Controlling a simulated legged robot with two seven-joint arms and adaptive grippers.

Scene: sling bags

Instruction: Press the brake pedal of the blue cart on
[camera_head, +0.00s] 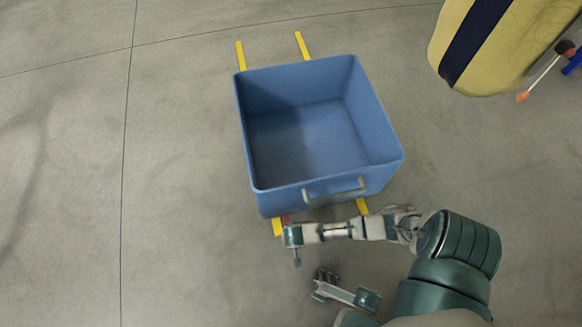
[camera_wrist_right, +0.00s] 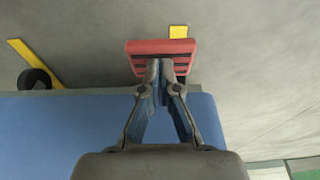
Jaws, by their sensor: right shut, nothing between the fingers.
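The blue cart (camera_head: 245,135) is an open, empty bin on the floor in the middle of the head view. A grey handle (camera_head: 335,191) is on its near wall. In the wrist view the red brake pedal (camera_wrist_right: 160,57) with dark stripes sticks out past the edge of the cart (camera_wrist_right: 50,120). My right gripper (camera_wrist_right: 160,68) is shut and empty, its fingertips together over the pedal's lower edge. I cannot tell whether they touch it. In the head view my right arm lies along the cart's near side and mostly hides the pedal.
Yellow floor strips (camera_head: 302,45) show beyond and before the cart. A dark wheel (camera_wrist_right: 36,79) shows left of the pedal in the wrist view. A yellow object with a dark band (camera_head: 472,45) stands at the upper right. The floor left of the cart is clear.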

